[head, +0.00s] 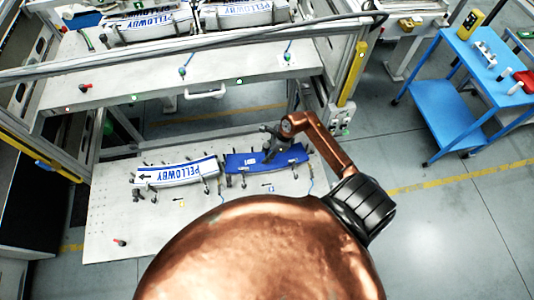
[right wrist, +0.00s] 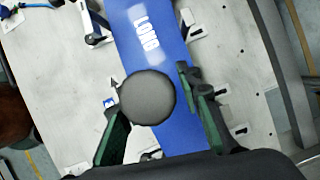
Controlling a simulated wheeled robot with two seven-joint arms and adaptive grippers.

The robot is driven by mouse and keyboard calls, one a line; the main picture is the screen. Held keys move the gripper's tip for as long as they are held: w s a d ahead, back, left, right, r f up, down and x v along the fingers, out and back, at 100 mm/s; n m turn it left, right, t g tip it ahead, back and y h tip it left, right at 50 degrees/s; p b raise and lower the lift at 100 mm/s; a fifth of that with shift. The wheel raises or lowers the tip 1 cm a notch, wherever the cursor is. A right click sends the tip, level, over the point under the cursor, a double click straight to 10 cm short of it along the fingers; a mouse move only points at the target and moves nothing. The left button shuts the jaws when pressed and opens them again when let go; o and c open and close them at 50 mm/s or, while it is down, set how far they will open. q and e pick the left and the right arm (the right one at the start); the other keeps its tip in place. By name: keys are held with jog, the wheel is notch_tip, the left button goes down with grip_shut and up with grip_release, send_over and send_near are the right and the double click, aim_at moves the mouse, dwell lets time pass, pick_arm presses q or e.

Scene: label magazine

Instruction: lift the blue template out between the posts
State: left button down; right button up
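The blue template (head: 265,159) with white lettering lies on the lower grey panel among short dark posts, right of a white PELLOWBY template (head: 177,173). In the right wrist view the blue template (right wrist: 152,50) runs up the picture. My right gripper (head: 272,150) is over it. There its green-padded fingers (right wrist: 160,118) stand apart, one toward each side of the template. A round grey knob (right wrist: 147,97) shows between them, over the blue surface. I see no finger clearly touching the template; the contact area is partly hidden. My left gripper is not in view.
Posts and clamps stand around both templates on the lower panel (head: 120,220). An upper shelf (head: 200,80) with more PELLOWBY pieces overhangs behind. A frame upright with a yellow strip (head: 352,73) stands to the right. A blue cart (head: 455,105) is farther right, with open floor before it.

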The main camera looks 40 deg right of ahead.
aim_at(269, 145)
grip_shut()
jog(key=shift+r, duration=0.15)
dwell(0.4)
jog(key=shift+w+r+p, duration=0.1)
jog(key=shift+r+p, duration=1.65)
jog(key=shift+r, duration=0.95)
jog(key=shift+r+p, duration=2.1)
jog(key=shift+r, duration=1.65)
